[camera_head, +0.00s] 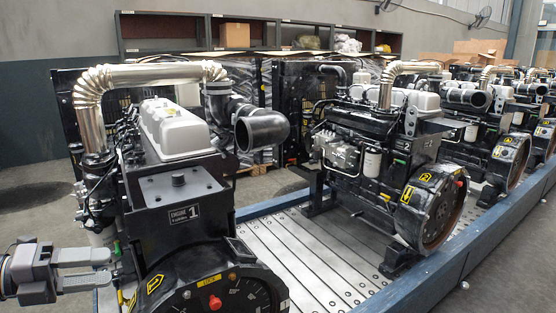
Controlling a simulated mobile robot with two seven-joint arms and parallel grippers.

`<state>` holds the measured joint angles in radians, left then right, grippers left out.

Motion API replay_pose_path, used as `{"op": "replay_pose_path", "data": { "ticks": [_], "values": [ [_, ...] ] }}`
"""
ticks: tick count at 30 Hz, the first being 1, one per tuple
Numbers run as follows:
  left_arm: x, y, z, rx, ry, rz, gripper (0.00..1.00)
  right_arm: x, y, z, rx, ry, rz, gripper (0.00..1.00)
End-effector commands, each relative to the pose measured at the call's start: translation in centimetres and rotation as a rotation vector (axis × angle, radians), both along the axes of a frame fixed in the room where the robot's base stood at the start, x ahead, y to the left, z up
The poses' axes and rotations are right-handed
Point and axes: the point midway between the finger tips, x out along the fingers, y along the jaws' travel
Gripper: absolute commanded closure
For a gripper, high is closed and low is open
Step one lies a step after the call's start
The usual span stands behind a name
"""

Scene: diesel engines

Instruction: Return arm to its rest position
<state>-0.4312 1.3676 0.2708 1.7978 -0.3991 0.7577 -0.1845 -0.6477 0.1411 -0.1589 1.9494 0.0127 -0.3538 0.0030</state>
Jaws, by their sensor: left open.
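My left gripper (111,268) comes in from the lower left edge in the head view. Its two grey fingers are apart, with nothing visible between them. The fingertips are beside the left side of the nearest engine (178,190), which is marked ENGINE 1. I cannot tell whether they touch it. The rest of my left arm is mostly outside the picture. My right gripper is not in view.
The nearest engine carries a shiny bent pipe (150,73), a black elbow hose (262,131) and a round gauge panel (215,292). A second engine (385,150) stands on the slatted metal platform (300,260) with a blue rail (425,285). Shelves (170,33) line the back wall.

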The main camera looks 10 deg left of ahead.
Motion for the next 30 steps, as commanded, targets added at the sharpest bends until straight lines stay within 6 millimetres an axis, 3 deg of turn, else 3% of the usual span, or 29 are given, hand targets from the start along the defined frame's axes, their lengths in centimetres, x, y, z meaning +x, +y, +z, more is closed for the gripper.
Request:
{"op": "replay_pose_path", "data": {
  "ticks": [1, 8, 14, 20, 24, 30],
  "values": [
    [-0.1, 0.3, -1.9, -0.093, 0.037, 0.078, 0.47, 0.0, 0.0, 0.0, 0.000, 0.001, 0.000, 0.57],
    [-1.1, 0.8, -10.1, -0.450, 0.233, 0.422, 0.47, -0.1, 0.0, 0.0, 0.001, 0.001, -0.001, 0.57],
    [-3.6, -0.7, -18.0, -0.738, 0.460, 0.710, 0.47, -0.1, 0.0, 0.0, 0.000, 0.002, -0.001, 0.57],
    [-7.4, -5.0, -25.4, -1.000, 0.737, 0.973, 0.47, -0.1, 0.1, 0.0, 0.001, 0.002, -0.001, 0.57],
    [-10.3, -9.5, -29.3, -1.155, 0.946, 1.124, 0.47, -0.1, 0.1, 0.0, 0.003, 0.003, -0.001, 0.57],
    [-13.1, -14.8, -31.8, -1.284, 1.165, 1.246, 0.47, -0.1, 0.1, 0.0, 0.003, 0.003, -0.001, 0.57]
  ]
}}
